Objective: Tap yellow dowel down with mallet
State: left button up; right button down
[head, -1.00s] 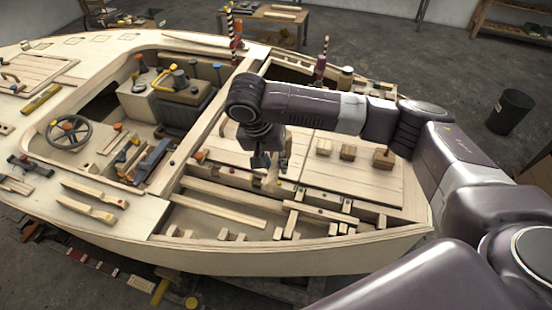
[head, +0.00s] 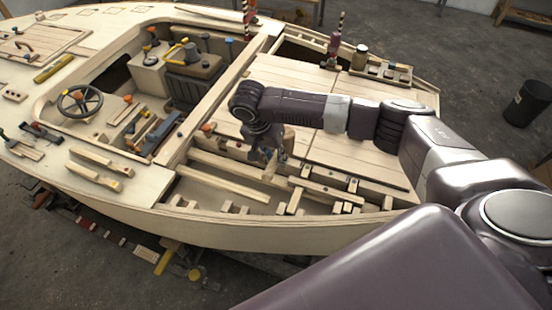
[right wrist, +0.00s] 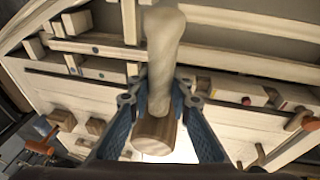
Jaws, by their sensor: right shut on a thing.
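My right gripper (head: 270,165) hangs over the open ribbed bay near the hull's front side. In the right wrist view its two blue-grey fingers (right wrist: 160,110) are shut on a wooden mallet (right wrist: 166,50). The mallet's pale rounded part points away from the wrist, and a darker wooden cylinder end sits between the fingers. In the head view the mallet is mostly hidden by the gripper. I cannot clearly pick out the yellow dowel. My left gripper is not in view.
The plywood hull (head: 150,200) fills the middle. Long rails (head: 235,175) and small blocks lie around the gripper. An orange-handled clamp (head: 208,127) is to its left. A dark bin (head: 527,103) is on the floor.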

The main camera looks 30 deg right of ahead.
jog(key=shift+f+b, duration=0.3)
jog(key=shift+f, duration=0.25)
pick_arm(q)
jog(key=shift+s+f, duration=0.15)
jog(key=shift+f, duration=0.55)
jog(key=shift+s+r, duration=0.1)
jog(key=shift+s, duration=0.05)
pick_arm(e)
jog(key=shift+r, duration=0.15)
jog(key=shift+p, duration=0.8)
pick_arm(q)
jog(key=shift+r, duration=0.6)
